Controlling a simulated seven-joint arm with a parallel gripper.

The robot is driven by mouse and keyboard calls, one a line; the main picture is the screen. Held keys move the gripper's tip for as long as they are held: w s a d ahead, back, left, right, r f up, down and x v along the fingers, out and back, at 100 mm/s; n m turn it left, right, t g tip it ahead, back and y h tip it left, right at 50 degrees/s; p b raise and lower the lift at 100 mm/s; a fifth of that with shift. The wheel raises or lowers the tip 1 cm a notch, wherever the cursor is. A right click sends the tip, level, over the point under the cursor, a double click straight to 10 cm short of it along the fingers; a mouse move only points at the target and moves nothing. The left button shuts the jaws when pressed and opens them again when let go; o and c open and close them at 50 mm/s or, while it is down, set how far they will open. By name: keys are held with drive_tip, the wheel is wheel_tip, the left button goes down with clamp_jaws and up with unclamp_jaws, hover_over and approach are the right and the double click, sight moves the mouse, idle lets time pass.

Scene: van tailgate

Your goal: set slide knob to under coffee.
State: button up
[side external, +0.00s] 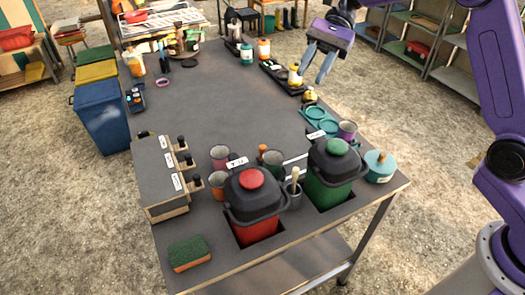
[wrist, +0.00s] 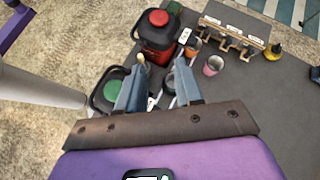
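A pale slide rail (side external: 295,158) runs between the red urn (side external: 252,200) and the green urn (side external: 333,180). White labels stand at its ends, one by the red urn (side external: 237,161) and one by the green urn (side external: 316,134); their words are too small to read surely. I cannot pick out the slide knob; urns and mugs hide part of the rail. My gripper (side external: 315,70) is open and empty, well above the table and apart from the rail. In the wrist view its fingers (wrist: 160,68) spread over the area between the urns.
A wooden box (side external: 160,180) with several black-knobbed levers stands left. Mugs, including a pink one (side external: 220,156), and a wooden-handled tool in a cup (side external: 294,190) crowd the rail. A teal pot (side external: 379,166) sits right. The table's middle (side external: 210,105) is clear.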

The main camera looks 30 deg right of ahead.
drive_tip(key=w+d+f+m+t+y, duration=0.2)
drive_tip(key=w+d+m+y, duration=0.2)
drive_tip(key=w+d+m, duration=0.4)
drive_tip(key=n, duration=0.2)
approach(262, 151)
drive_tip(key=shift+t, duration=0.3)
drive_tip(key=x, duration=0.5)
drive_tip(key=f+x, duration=0.1)
drive_tip(key=x, duration=0.3)
drive_tip(key=shift+w+a+f, duration=0.15)
drive_tip(key=shift+w+f, duration=0.05)
drive_tip(key=shift+f, duration=0.05)
clamp_jaws()
drive_tip(key=d, duration=1.1)
drive_tip(key=shift+d, duration=0.35)
